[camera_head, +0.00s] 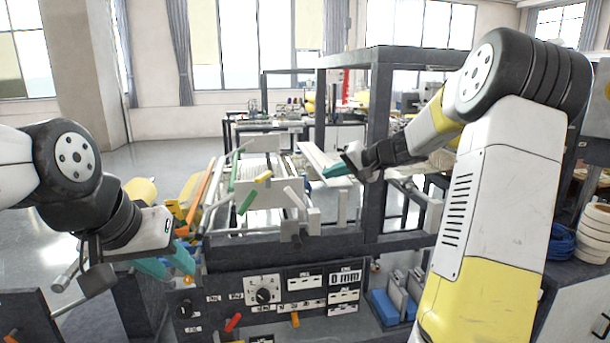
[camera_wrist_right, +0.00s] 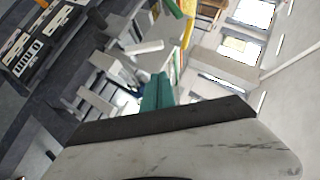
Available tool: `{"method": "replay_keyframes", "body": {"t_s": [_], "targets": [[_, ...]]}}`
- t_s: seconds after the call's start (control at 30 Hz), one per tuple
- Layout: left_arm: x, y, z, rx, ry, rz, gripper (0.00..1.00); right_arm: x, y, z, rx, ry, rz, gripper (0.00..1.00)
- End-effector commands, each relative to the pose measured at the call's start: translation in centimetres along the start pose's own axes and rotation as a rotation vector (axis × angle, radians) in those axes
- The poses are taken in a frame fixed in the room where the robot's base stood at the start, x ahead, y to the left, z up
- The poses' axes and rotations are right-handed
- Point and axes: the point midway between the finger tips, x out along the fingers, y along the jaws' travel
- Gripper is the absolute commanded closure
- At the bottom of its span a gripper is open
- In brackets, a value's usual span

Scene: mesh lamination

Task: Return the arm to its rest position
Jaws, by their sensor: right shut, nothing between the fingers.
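My right arm comes in from the right in the head view, and its gripper (camera_head: 337,170) is raised above the right side of the machine. Its teal fingers are closed together with nothing between them. In the right wrist view these fingers (camera_wrist_right: 158,92) lie side by side, pointing toward the machine. My left gripper (camera_head: 168,264) is low at the left, beside the front control panel. Its teal fingers show partly, and the gap between them is not clear.
The machine's control panel (camera_head: 262,294) with knobs and colored levers faces me. A dark metal frame (camera_head: 381,130) stands close to my right forearm. Blue coils (camera_head: 562,241) and stacked cream rolls (camera_head: 595,235) are at the far right. Open floor (camera_head: 165,160) lies at the back left.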

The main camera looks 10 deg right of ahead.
Motion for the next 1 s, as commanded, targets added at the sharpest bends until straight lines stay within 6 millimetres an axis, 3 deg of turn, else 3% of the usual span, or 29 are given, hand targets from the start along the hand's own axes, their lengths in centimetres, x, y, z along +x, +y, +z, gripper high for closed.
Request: {"method": "replay_keyframes", "body": {"t_s": [0.17, 0.3, 0.43, 0.6, 0.8, 1.0], "targets": [[0.0, 0.0, 0.0, 0.000, 0.000, 0.000, 0.64, -1.9, -4.8, 6.5, -0.110, -0.117, 0.086, 1.00], [0.0, 0.0, 0.0, 0.000, 0.000, 0.000, 0.64, -5.5, -7.5, 13.8, -0.219, -0.215, 0.206, 1.00], [0.0, 0.0, 0.0, 0.000, 0.000, 0.000, 0.64, -9.8, -8.2, 19.7, -0.309, -0.263, 0.317, 1.00], [0.0, 0.0, 0.0, 0.000, 0.000, 0.000, 0.64, -15.4, -7.0, 25.8, -0.409, -0.273, 0.438, 1.00], [0.0, 0.0, 0.0, 0.000, 0.000, 0.000, 0.64, -19.3, -4.8, 29.6, -0.478, -0.247, 0.518, 1.00], [0.0, 0.0, 0.0, 0.000, 0.000, 0.000, 0.64, -20.4, -3.9, 30.5, -0.497, -0.235, 0.542, 1.00]]}}
